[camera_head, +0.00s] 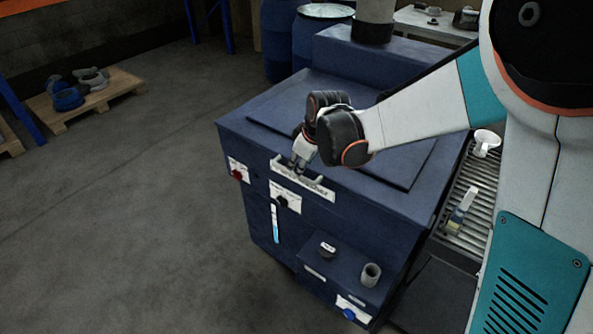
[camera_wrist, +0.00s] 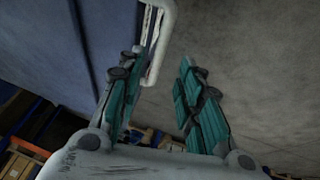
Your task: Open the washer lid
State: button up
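The washer (camera_head: 345,215) is a dark blue cabinet in the middle of the head view. Its lid (camera_head: 400,170) is a flat blue panel lying shut on top. A pale bar handle (camera_head: 312,186) runs along the upper front edge; it also shows in the wrist view (camera_wrist: 163,45). My gripper (camera_head: 297,168) points down at the left part of the handle. In the wrist view my gripper (camera_wrist: 157,70) has its teal-padded fingers apart, with the handle bar between their tips, nearer the left finger. Contact with the handle cannot be made out.
The washer's front has a red knob (camera_head: 237,174), a black dial (camera_head: 281,201) and a lower ledge with a small grey cup (camera_head: 371,274). A roller conveyor (camera_head: 476,190) stands at the right. Blue drums (camera_head: 320,38) stand behind. The floor at left is clear up to a pallet (camera_head: 90,98).

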jog(key=b+x, duration=0.1)
jog(key=x, duration=0.5)
jog(key=shift+w+a+f+b, duration=0.1)
jog(key=shift+w+f+b, duration=0.05)
jog(key=shift+f+b, duration=0.2)
grip_shut()
